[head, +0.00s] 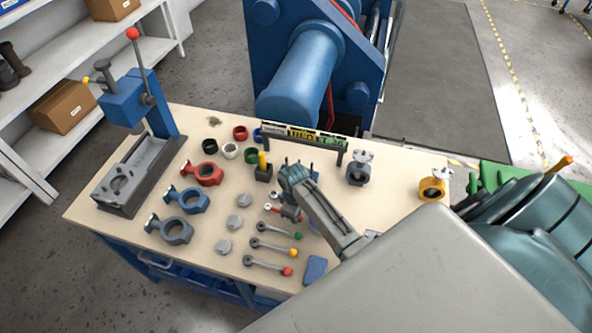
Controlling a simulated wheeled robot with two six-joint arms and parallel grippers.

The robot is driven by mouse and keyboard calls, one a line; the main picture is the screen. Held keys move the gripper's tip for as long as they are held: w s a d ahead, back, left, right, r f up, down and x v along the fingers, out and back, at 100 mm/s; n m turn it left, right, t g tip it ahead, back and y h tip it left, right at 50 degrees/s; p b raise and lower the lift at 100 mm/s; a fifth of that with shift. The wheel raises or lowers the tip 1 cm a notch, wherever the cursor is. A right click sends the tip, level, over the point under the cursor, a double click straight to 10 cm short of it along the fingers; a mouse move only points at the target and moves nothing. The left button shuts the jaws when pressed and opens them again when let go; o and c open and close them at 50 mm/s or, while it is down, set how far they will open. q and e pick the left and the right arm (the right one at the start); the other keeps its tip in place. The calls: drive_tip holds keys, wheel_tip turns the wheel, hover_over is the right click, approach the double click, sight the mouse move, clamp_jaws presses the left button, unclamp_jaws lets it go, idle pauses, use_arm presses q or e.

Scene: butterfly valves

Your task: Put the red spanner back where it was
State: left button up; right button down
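Several grey levers lie on the workbench: one with a green ball end (299,237), one with a yellow ball end (294,252) and one with a red ball end (287,271). Just above them in the picture is a small red and grey piece (285,211) with a pale ring at its left end. It may be the red spanner, but it is too small and partly covered to be sure. My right gripper (297,205) is over its right end, reaching in from the lower right. Its fingers are mostly hidden by my wrist. My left gripper is not in view.
On the bench (225,270) are a blue press (130,100), red (203,174) and blue (188,199) valve bodies, grey discs (234,221), coloured rings (240,132), a display board (304,135) and small valves (359,168) at right. Blue machinery (305,75) stands behind.

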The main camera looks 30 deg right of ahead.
drive_tip(key=c, duration=1.3)
unclamp_jaws()
drive_tip(key=shift+o, duration=0.2)
drive_tip(key=shift+r, duration=3.45)
